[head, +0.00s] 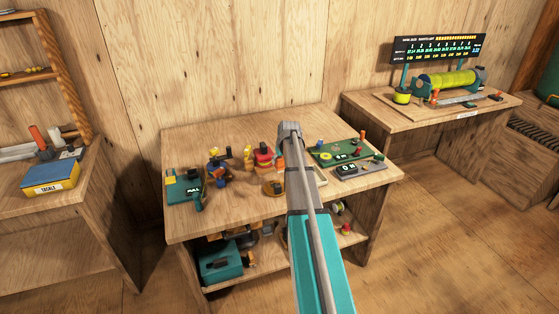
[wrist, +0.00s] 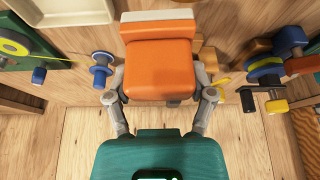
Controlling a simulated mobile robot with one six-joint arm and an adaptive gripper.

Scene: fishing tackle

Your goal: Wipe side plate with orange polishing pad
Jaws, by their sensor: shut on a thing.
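My gripper (wrist: 160,95) is shut on the orange polishing pad (wrist: 160,68), with one finger on each side of it in the wrist view. The pad is a rounded orange block with a pale layer along its far edge. In the head view my arm covers the gripper and the pad. I cannot surely pick out the side plate. A yellow-rimmed disc (wrist: 14,43) lies on a green panel at the left of the wrist view and may be it. I cannot tell whether the pad touches anything.
Reel parts in blue and yellow (wrist: 265,75) stand right of the pad, and a blue spool-shaped part (wrist: 101,70) stands left. The workbench (head: 225,222) holds a green mat (head: 340,150) at right and small parts at left. A second bench (head: 455,120) carries a lime-yellow spool (head: 450,80).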

